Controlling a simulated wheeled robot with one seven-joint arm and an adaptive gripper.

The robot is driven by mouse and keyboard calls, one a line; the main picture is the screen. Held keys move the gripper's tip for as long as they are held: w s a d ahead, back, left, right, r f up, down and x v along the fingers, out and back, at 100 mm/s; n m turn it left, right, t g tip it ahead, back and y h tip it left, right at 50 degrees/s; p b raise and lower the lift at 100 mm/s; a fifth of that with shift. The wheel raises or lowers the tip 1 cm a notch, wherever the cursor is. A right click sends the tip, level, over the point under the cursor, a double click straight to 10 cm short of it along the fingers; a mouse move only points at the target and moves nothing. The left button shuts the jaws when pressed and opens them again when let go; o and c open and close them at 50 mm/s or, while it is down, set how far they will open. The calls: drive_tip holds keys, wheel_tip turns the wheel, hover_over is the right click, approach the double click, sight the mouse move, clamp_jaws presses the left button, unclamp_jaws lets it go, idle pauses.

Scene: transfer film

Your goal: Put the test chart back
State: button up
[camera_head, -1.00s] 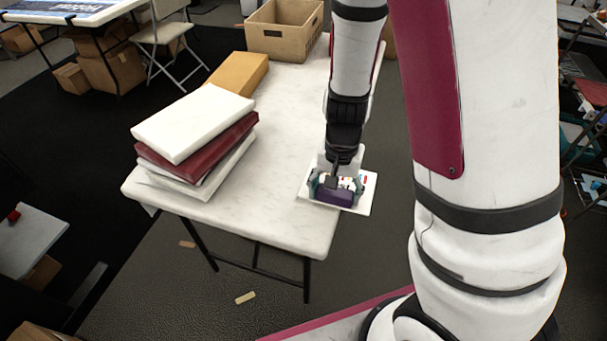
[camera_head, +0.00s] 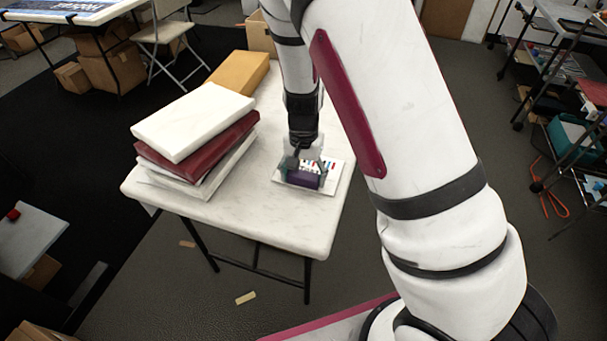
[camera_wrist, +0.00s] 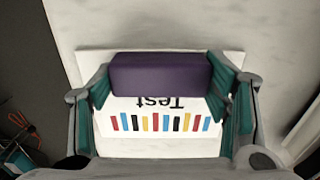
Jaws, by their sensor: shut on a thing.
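The test chart (camera_head: 337,168) is a white board with a row of coloured bars and the word "Test". A purple block (camera_head: 304,180) sits on it. In the wrist view, the chart (camera_wrist: 160,147) shows its lettering upside down, with the purple block (camera_wrist: 160,75) behind it. My gripper (camera_head: 302,174) is shut on the block, one teal-padded finger at each end. The chart is over the near right part of the white table (camera_head: 270,222). I cannot tell whether it touches the tabletop. My gripper hides part of it.
A stack of white and dark red slabs (camera_head: 193,122) stands on the table's left, with a tan box (camera_head: 240,72) behind it. A tan crate (camera_head: 258,32) is at the far end, partly behind my arm. The table's front is clear.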

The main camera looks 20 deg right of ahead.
drive_tip(key=o, duration=1.3)
wheel_tip(320, 180, up, 12)
drive_tip(key=p, duration=0.2)
drive_tip(key=s+r+n+t+y, duration=0.1)
drive_tip(key=s+r+n+y, duration=0.15)
drive_tip(key=s+r, duration=1.1)
drive_tip(key=s+d+r+n, duration=0.1)
drive_tip(key=s, duration=0.4)
drive_tip(key=s+d+r+n+t+h, duration=0.1)
drive_tip(key=s+r+n, duration=0.1)
drive_tip(key=s, duration=0.3)
drive_tip(key=s+d+r+n+h, duration=0.1)
drive_tip(key=s+r, duration=0.1)
drive_tip(key=s, duration=0.3)
drive_tip(key=shift+r+n+t+h, duration=0.25)
drive_tip(key=shift+n+t, duration=0.1)
drive_tip(key=shift+t, duration=0.05)
